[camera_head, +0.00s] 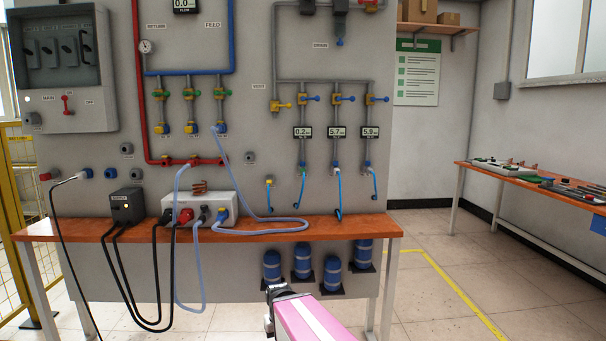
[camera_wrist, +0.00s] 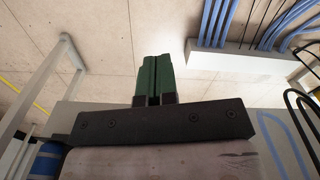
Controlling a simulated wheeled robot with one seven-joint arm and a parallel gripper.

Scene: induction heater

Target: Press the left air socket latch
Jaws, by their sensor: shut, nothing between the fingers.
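Three air sockets hang in a row under small displays on the right of the grey panel. The left air socket (camera_head: 303,169) has a blue hose below it, under the display reading 0.2. Its latch is too small to make out. The middle socket (camera_head: 336,168) and right socket (camera_head: 368,168) also have blue hoses below them. My pink arm comes in at the bottom of the head view, its end low in front of the table and well below the sockets. My gripper (camera_wrist: 153,80) shows in the wrist view with its green fingers together and empty. The sockets are not recognisable there.
An orange-topped table (camera_head: 375,226) runs along the panel. A grey heater box (camera_head: 222,203), a black box (camera_head: 127,206) and loose hoses and cables are on it. Blue cylinders (camera_head: 332,273) are mounted below. A second table (camera_head: 530,180) stands right, with clear floor between.

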